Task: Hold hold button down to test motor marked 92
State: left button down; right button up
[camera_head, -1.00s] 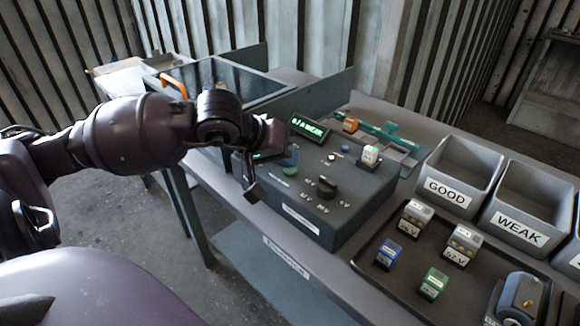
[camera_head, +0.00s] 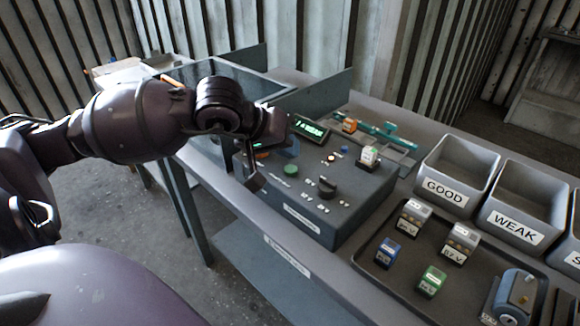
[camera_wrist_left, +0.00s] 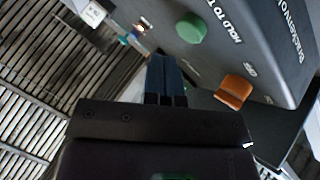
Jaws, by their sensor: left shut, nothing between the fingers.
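A dark grey tester box (camera_head: 330,220) stands on the bench with a green round button (camera_head: 291,169) on its top. In the wrist view the same button (camera_wrist_left: 190,27) lies beside a label starting "HOLD TO T". A lit green display (camera_head: 311,128) reads something ending in "WEAK". The number 92 is not legible on any part.
A dark tray (camera_head: 385,290) holds several small labelled blocks and a blue-grey motor (camera_head: 517,295). Grey bins marked GOOD (camera_head: 445,190) and WEAK (camera_head: 515,231) stand behind it. A black knob (camera_head: 327,188) and an orange lever (camera_wrist_left: 235,92) are near the button.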

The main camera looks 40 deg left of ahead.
aim_at(288, 167)
pick_arm(q)
notch_tip(288, 167, up, 3)
jog(key=shift+f+p, duration=0.2)
jog(key=shift+p, duration=0.15)
jog(key=shift+r+p, duration=0.3)
jog(key=shift+r, duration=0.55)
pick_arm(e)
jog(key=shift+w+d+r+t, duration=0.15)
jog(key=shift+w+r, duration=0.2)
jog(key=shift+r, duration=0.25)
jog(key=shift+w+a+r+t, duration=0.15)
jog(key=shift+w+r, duration=0.15)
jog(key=shift+r, duration=0.3)
